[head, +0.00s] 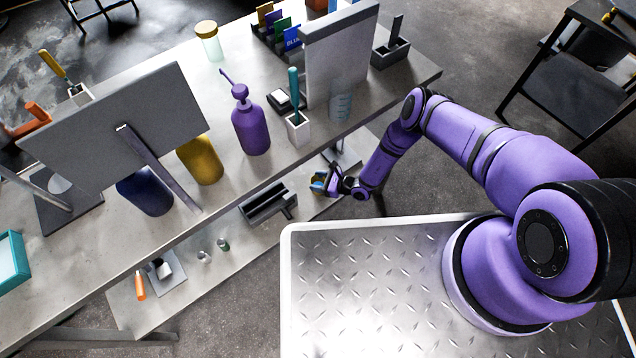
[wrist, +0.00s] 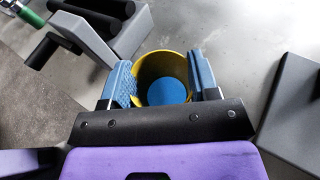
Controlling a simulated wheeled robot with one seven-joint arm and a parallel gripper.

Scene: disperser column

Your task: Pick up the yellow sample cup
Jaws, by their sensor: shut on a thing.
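The yellow sample cup (wrist: 150,70) is between the two blue finger pads of my gripper (wrist: 161,66) in the wrist view. I look into its open top and see a round blue surface inside. The pads press on its left and right sides, so my gripper is shut on it. In the head view my gripper (head: 327,183) is small, at the front edge of the bench's lower shelf, with a bit of yellow at the fingers. I cannot tell whether the cup touches the shelf.
A dark grey rack (head: 268,204) lies left of my gripper on the lower shelf; it also shows in the wrist view (wrist: 100,30). A grey block (wrist: 290,110) is close on the right. The bench top above holds a purple bottle (head: 250,128) and a grey panel (head: 125,122).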

